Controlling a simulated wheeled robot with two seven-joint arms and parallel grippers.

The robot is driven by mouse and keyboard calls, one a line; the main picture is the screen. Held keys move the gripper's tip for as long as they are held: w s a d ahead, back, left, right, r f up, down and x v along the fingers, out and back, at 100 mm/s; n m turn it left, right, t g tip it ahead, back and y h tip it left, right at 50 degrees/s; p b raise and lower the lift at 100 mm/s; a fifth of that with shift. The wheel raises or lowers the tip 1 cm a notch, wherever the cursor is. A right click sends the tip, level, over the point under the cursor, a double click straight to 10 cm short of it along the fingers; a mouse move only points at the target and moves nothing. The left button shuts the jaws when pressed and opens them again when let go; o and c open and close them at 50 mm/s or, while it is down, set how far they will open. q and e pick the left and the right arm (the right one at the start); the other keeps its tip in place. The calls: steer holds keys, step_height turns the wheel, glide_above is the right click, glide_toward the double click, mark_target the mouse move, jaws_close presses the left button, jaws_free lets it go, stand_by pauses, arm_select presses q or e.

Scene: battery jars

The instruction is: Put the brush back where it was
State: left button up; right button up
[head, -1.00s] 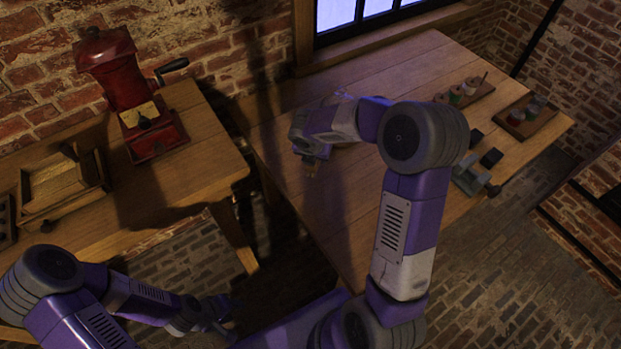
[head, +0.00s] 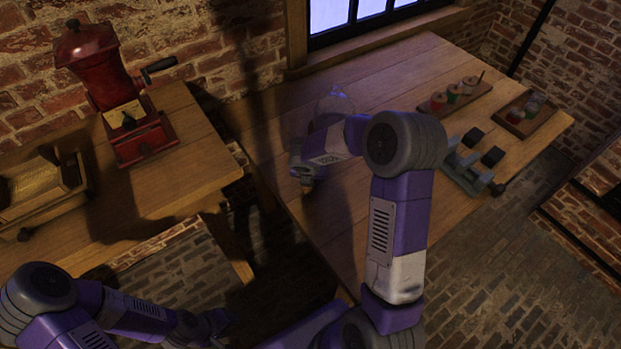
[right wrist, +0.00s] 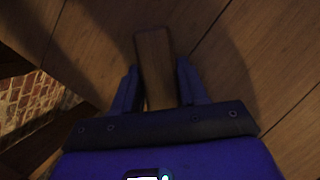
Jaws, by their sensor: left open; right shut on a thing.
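The brush (right wrist: 154,60) shows in the right wrist view as a brown wooden bar between the two fingers. Its bristles cannot be made out. My right gripper (right wrist: 155,88) is shut on it, above the wooden table (head: 400,80). In the head view my right gripper (head: 306,184) is small and dark over the table's left part, and the brush is hard to make out there. My left gripper (head: 218,322) is open at the lower left, low in front of the left bench and away from the brush.
A clear glass jar (head: 335,104) stands behind my right forearm. Two wooden trays with small jars (head: 462,96) (head: 517,124) and a grey device (head: 466,172) stand at the table's right. A red grinder (head: 120,95) and a wooden box (head: 42,192) sit on the left bench (head: 190,150).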

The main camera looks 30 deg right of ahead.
steer(key=shift+r, duration=0.1)
steer(key=o, duration=1)
